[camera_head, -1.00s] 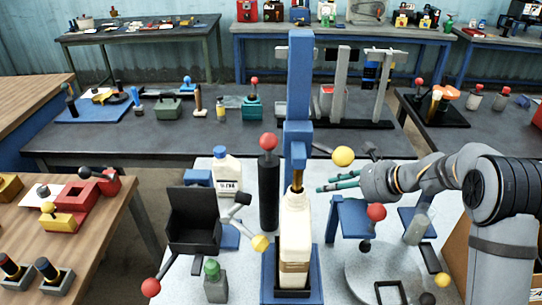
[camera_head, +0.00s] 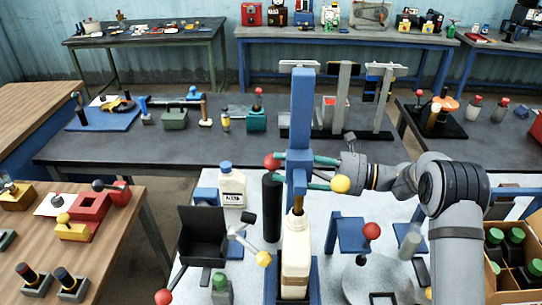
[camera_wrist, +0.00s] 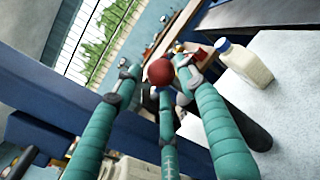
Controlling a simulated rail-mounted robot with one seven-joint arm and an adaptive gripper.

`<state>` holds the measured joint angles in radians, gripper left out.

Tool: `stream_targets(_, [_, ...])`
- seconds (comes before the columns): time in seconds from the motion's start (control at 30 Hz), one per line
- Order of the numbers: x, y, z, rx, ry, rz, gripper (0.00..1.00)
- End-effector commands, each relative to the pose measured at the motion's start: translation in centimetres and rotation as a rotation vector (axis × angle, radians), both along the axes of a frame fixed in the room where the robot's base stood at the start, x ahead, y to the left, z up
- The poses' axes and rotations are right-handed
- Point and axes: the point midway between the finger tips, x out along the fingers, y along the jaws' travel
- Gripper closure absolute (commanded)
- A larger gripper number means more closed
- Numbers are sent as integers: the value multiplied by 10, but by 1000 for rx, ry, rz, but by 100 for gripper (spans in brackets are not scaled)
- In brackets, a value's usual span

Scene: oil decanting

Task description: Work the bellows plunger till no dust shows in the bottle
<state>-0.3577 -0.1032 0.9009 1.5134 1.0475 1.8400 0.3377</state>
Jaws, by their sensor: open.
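The red ball knob (camera_head: 271,162) stands above a black upright cylinder (camera_head: 272,208), which looks like the bellows plunger, left of the blue post (camera_head: 301,110). A cream bottle (camera_head: 296,258) stands upright in the blue stand, with a brown piece at its neck; I cannot see any dust inside. My gripper (camera_head: 281,173) is open, its teal fingers reaching from the right past the post to the knob. In the wrist view the red knob (camera_wrist: 160,72) shows between the spread fingertips (camera_wrist: 165,92); I cannot tell whether they touch it.
A white blue-capped bottle (camera_head: 232,186) stands left of the cylinder. A black open box (camera_head: 201,236) and green-capped bottle (camera_head: 222,288) are at front left. A blue stand (camera_head: 352,236) is to the right.

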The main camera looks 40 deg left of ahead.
Motion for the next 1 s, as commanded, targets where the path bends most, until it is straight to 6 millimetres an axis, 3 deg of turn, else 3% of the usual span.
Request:
stream_targets(0.23, [-12,30,1,-1,1,-1,59])
stream_targets(0.6, [-14,36,0,0,0,-1,59])
stream_targets(1.0, [-14,36,0,0,0,-2,82])
